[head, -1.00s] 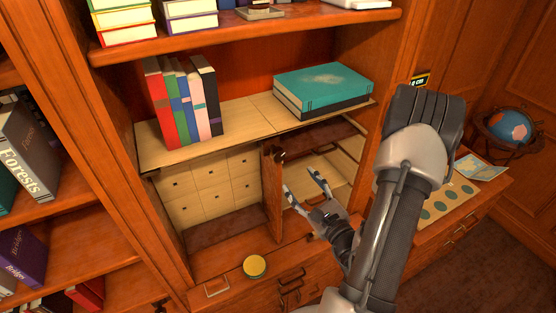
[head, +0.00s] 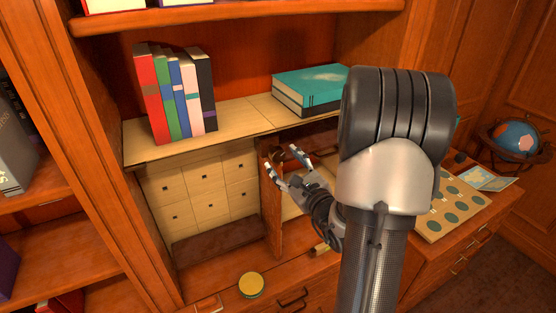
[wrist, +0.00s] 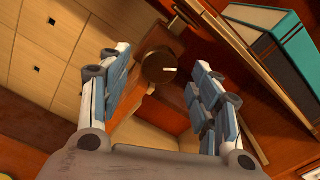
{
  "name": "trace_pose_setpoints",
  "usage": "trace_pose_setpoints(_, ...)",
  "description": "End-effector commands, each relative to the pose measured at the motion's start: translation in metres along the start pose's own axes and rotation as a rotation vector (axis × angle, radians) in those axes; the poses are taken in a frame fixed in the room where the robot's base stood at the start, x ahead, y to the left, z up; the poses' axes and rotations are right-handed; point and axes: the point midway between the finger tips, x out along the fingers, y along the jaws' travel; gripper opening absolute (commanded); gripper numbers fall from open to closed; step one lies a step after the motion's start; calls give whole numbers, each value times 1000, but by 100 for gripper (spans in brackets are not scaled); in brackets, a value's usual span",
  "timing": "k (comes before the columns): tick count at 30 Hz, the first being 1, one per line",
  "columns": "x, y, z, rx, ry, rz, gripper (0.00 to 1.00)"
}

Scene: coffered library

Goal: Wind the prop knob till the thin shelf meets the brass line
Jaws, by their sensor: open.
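The thin pale shelf (head: 235,122) spans the bookcase bay and carries books. A dark round knob with a brownish face, which I take for the prop knob (wrist: 158,67), sits near the top of an upright wooden divider (head: 271,205) under the shelf. My gripper (head: 284,162) is open in front of the knob. In the wrist view the knob shows between the two spread fingers (wrist: 155,72), with a gap on both sides. I cannot make out the brass line for certain.
Several upright books (head: 180,97) and a teal book (head: 310,88) rest on the shelf. Small drawers (head: 205,185) lie left of the divider. A round yellow-topped tin (head: 251,284) stands on the ledge below. A globe (head: 518,138) is far right.

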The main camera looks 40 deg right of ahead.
Motion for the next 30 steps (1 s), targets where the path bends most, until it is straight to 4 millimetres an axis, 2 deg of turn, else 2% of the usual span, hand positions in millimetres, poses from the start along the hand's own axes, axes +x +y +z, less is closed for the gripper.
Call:
trace_pose_setpoints(3,22,1,1,1,-1,3,58)
trace_pose_setpoints(9,43,0,0,0,0,1,58)
trace_pose_setpoints(20,47,0,0,1,1,-1,58)
trace_pose_setpoints(30,47,0,0,1,1,0,35)
